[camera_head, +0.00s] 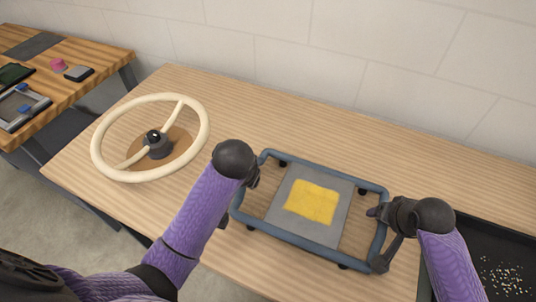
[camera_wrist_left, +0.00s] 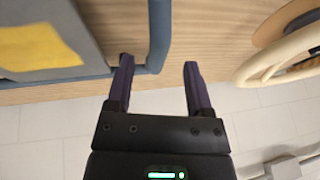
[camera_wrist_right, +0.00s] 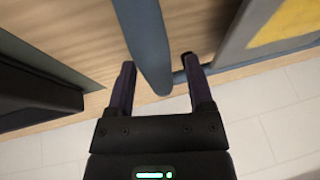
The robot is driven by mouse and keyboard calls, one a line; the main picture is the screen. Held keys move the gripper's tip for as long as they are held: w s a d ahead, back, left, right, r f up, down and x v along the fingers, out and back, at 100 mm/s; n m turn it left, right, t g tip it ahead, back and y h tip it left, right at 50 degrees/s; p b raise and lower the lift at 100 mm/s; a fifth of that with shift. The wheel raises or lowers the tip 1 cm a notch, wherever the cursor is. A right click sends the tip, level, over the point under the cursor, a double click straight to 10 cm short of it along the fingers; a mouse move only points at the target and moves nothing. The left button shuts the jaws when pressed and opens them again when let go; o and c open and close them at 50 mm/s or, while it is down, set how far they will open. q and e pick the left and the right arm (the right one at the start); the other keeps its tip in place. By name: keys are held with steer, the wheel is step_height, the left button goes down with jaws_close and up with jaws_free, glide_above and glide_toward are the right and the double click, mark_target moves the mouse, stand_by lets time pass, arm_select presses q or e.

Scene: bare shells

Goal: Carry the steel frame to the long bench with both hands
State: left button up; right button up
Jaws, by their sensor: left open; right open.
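The steel frame (camera_head: 315,256) is a blue-grey rounded tube rectangle around a grey plate with a yellow patch (camera_head: 312,202). It rests on a light wooden table (camera_head: 330,110). My left gripper (camera_head: 241,198) is open at the frame's left end bar. In the left wrist view the bar (camera_wrist_left: 159,35) runs between its parted fingertips (camera_wrist_left: 159,65). My right gripper (camera_head: 378,238) is open at the right end bar. In the right wrist view that bar (camera_wrist_right: 148,50) lies between its parted fingers (camera_wrist_right: 158,62). I cannot tell whether any finger touches the tube.
A cream steering wheel (camera_head: 113,176) lies left of the frame. A black tray (camera_head: 462,235) with small pale bits is close on the right. A darker wooden bench (camera_head: 85,38) at the far left holds small items. A pale block wall (camera_head: 400,50) stands behind.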

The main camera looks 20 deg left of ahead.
steer(key=shift+s+r, duration=0.1)
steer(key=shift+r, duration=0.2)
arm_select(q)
steer(key=v, duration=0.5)
arm_select(e)
steer(key=v, duration=1.1)
steer(key=shift+r, duration=0.15)
steer(key=shift+s, duration=0.1)
